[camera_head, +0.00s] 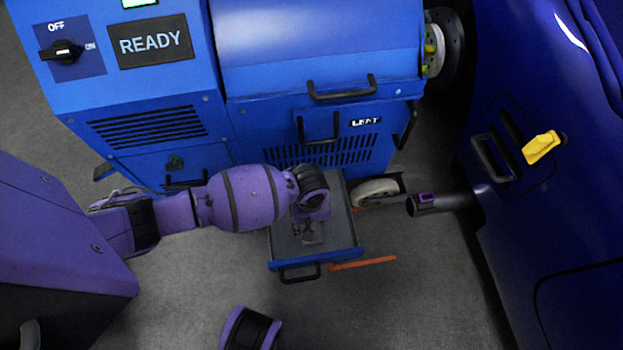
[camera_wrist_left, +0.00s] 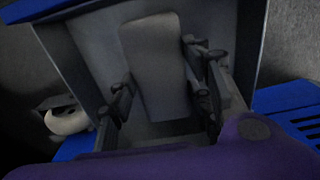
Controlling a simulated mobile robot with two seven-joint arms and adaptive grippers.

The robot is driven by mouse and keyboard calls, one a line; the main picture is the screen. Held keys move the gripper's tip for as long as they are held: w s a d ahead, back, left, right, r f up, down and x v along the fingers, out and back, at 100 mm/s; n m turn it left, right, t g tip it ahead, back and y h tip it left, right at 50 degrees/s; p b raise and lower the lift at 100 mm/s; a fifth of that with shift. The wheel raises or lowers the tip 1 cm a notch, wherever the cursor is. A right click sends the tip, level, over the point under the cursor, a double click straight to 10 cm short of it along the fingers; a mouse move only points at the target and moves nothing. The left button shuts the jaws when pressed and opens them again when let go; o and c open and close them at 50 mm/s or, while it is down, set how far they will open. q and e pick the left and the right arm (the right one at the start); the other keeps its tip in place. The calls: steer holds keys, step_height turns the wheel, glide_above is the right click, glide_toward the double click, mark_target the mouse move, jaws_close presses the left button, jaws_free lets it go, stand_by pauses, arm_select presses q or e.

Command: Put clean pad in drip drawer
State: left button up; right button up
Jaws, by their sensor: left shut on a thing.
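The drip drawer (camera_head: 343,238) is pulled out below the blue machine, a shallow grey tray with a blue front and a dark handle. My left gripper (camera_head: 308,232) reaches down into it from above. In the left wrist view the left gripper (camera_wrist_left: 165,105) is shut on a flat, light grey pad (camera_wrist_left: 153,55) with rounded corners. The pad lies over the drawer's interior, between its side walls (camera_wrist_left: 75,55). I cannot tell whether it touches the drawer floor. In the head view the gripper and arm mostly hide the pad. My right gripper is not in view.
The blue machine (camera_head: 315,40) stands behind the drawer, with a READY display (camera_head: 150,41) and dark handles. A caster wheel (camera_head: 376,192) and a dark tube (camera_head: 440,203) are right of the drawer. A dark blue car body (camera_head: 560,215) fills the right side. Floor in front is mostly clear.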

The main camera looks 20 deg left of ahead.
arm_select(q)
steer(key=shift+w+a+f, duration=0.1)
steer(key=shift+w+f, duration=0.1)
steer(key=shift+f, duration=0.05)
steer(key=f+b, duration=0.2)
steer(key=f, duration=0.1)
steer(key=shift+w+a+f, duration=0.1)
steer(key=shift+w+f, duration=0.1)
steer(key=shift+f, duration=0.2)
steer(key=shift+r, duration=0.15)
steer(key=o, duration=1.1)
steer(key=shift+o, duration=0.2)
